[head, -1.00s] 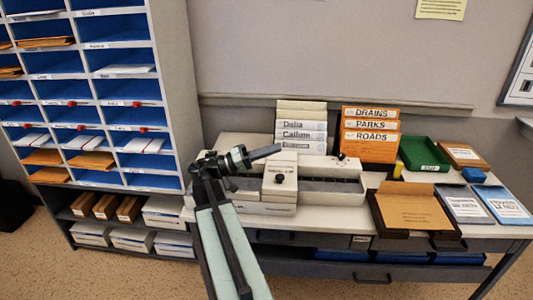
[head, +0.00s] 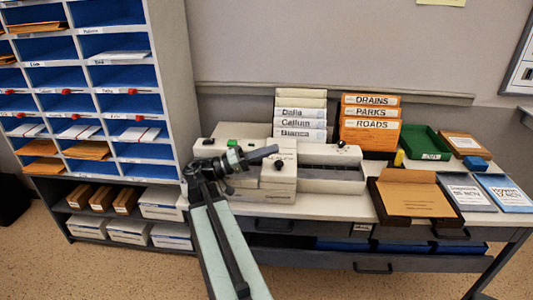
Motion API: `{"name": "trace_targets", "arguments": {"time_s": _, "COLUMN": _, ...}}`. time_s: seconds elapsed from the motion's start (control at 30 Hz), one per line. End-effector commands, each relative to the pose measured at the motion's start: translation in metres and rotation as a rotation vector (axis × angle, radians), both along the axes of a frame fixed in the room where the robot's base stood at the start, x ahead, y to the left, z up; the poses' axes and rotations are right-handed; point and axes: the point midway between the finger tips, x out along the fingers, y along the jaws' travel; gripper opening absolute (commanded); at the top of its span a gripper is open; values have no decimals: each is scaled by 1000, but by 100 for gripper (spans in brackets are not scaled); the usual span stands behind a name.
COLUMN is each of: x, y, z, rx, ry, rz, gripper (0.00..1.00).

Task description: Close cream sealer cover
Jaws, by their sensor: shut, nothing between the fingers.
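A long cream machine (head: 335,182) lies on the desk, with a dark open trough showing along its right part. A raised cream block (head: 279,178) with a black knob sits at its left part; I cannot tell for certain whether this is the sealer cover. A second small black knob (head: 341,144) stands at the trough's back edge. My gripper (head: 274,151) is shut and empty, pointing right. Its tip overlaps the top of the block in the picture; contact cannot be told. My arm hides part of the machine's left side.
A green button (head: 232,143) shows behind my wrist. Cream binders (head: 300,122) and orange binders (head: 369,125) stand behind the machine. A brown open tray (head: 412,198), green tray (head: 425,144) and booklets (head: 466,193) lie right. Blue pigeonholes (head: 85,100) stand left.

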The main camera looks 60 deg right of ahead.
Motion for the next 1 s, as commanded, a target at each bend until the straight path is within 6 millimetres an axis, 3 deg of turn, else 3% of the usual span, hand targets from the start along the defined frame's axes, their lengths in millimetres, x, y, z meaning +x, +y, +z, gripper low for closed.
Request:
{"name": "trace_targets", "arguments": {"time_s": 0.37, "x": 0, "y": 0, "z": 4, "rx": 0, "ry": 0, "rz": 1, "gripper": 0}}
{"name": "trace_targets", "arguments": {"time_s": 0.63, "x": 1, "y": 3, "z": 50, "rx": 0, "ry": 0, "rz": 4, "gripper": 0}}
{"name": "trace_targets", "arguments": {"time_s": 0.7, "x": 16, "y": 8, "z": 30, "rx": 0, "ry": 0, "rz": 5, "gripper": 0}}
{"name": "trace_targets", "arguments": {"time_s": 1.0, "x": 68, "y": 37, "z": 5, "rx": 0, "ry": 0, "rz": 4, "gripper": 0}}
